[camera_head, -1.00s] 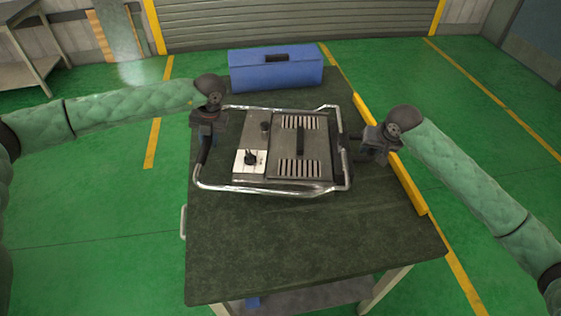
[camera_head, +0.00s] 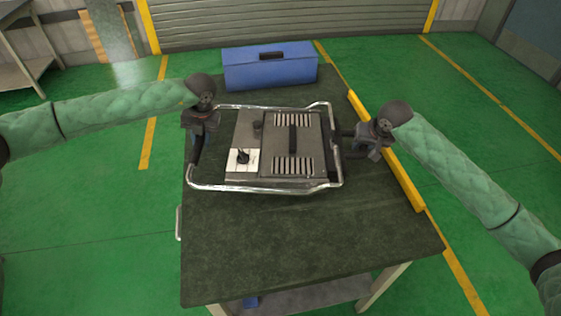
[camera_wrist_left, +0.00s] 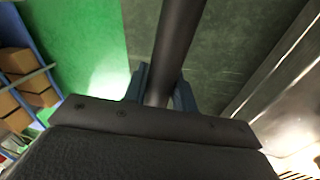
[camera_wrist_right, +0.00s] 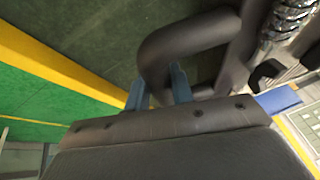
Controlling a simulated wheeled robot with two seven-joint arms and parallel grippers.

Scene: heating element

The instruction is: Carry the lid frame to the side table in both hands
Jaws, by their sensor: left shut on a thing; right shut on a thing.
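The lid frame (camera_head: 225,188) is a bent silver tube frame around a grey metal unit with slotted vents, a dark bar and a white panel with a black knob. In the head view it is over the dark workbench top. My left gripper (camera_head: 197,138) is shut on the frame's dark left handle, and the left wrist view shows the bar between the blue fingers (camera_wrist_left: 160,88). My right gripper (camera_head: 350,143) is shut on the dark right handle, a looped grip seen between the fingers (camera_wrist_right: 158,88) in the right wrist view. Whether the frame touches the bench is unclear.
The workbench (camera_head: 310,240) has free room at its near end. A blue toolbox (camera_head: 270,68) stands at its far end. A yellow strip (camera_head: 395,165) runs along the right edge. Another table (camera_head: 25,45) is at the far left; green floor is open on both sides.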

